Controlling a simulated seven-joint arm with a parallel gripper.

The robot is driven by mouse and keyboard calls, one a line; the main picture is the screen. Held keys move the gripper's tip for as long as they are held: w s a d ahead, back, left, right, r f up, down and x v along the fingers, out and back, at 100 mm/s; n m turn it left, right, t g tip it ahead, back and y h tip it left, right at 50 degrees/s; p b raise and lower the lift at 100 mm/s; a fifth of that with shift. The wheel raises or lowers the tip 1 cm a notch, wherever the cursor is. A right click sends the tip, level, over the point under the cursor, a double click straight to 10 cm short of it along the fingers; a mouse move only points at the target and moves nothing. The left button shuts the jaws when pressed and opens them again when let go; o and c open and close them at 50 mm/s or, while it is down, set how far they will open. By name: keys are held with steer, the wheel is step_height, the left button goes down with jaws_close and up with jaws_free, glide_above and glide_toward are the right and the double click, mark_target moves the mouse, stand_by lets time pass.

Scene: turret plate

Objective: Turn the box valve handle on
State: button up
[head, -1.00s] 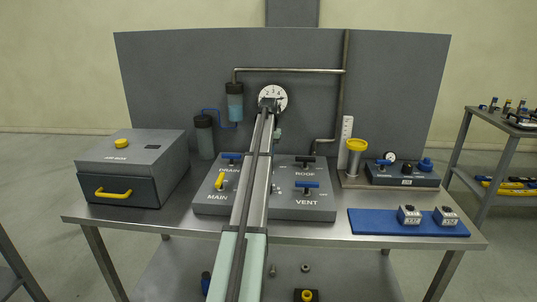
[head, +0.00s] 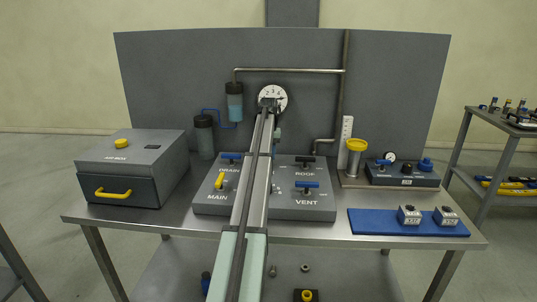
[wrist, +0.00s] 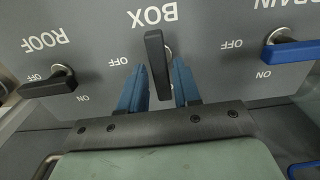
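The black box valve handle (wrist: 157,75) is in the middle of the wrist view under the upside-down word BOX. It lies nearly up-and-down in the picture. An OFF label (wrist: 120,61) shows to its left; no ON label for it is visible. My gripper (wrist: 159,88) has its two blue fingers apart, one on each side of the handle. Whether either finger touches it, I cannot tell. In the head view my arm hides the box handle and most of my gripper.
Close by are the black roof handle (wrist: 48,84) and blue drain handle (wrist: 293,54). The head view shows the yellow main handle (head: 219,181), blue vent handle (head: 307,184), grey drawer box (head: 128,168), and blue mat (head: 375,228) with two small blocks.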

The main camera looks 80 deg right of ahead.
steer(key=shift+o, duration=1)
steer(key=shift+r, duration=0.1)
step_height(320, 180, up, 14)
steer(key=shift+f, duration=0.2)
